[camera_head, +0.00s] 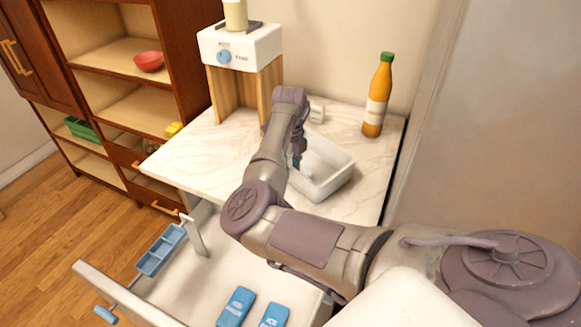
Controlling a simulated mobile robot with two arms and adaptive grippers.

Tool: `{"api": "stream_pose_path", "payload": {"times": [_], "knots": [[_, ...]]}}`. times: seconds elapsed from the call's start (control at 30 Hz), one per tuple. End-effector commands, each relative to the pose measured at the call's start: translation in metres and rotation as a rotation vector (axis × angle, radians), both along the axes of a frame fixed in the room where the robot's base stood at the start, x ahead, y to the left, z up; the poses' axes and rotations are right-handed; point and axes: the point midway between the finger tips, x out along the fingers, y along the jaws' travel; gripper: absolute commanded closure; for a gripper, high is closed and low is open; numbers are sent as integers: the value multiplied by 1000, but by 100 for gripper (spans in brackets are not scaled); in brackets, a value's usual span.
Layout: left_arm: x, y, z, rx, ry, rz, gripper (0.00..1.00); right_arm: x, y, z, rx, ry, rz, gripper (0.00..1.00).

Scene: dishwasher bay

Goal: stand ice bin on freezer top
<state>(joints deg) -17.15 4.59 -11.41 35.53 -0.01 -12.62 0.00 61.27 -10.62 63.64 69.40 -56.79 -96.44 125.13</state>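A white rectangular open bin (334,172), which looks like the ice bin, is at the right part of the marble-patterned top (205,158). It appears to rest on that top, upright. My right arm reaches in from the right, and my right gripper (297,162) is at the bin's left wall. The arm's wrist hides most of the fingers, so whether they are shut on the wall cannot be seen. Below the top, an open white freezer drawer (215,262) is pulled out. My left gripper is not in view.
An orange bottle (376,100) stands behind the bin to the right. A white appliance on a wooden stand (240,55) is at the back left. The drawer holds a blue tray (161,250) and blue packs (236,307). The top's left part is clear.

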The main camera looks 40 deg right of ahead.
Motion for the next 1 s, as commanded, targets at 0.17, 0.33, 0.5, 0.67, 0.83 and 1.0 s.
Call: {"api": "stream_pose_path", "payload": {"times": [0.17,0.33,0.5,0.67,0.83,1.0], "knots": [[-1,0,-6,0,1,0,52,1,0,17,-2,-3,-1,69],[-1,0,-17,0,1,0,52,1,0,53,-3,-5,-1,69],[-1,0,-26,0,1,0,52,1,1,89,-2,-4,0,69],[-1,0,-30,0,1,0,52,1,1,112,-2,-2,1,69],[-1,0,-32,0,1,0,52,0,2,122,0,0,1,69],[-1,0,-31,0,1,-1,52,0,2,123,0,0,1,69]]}}
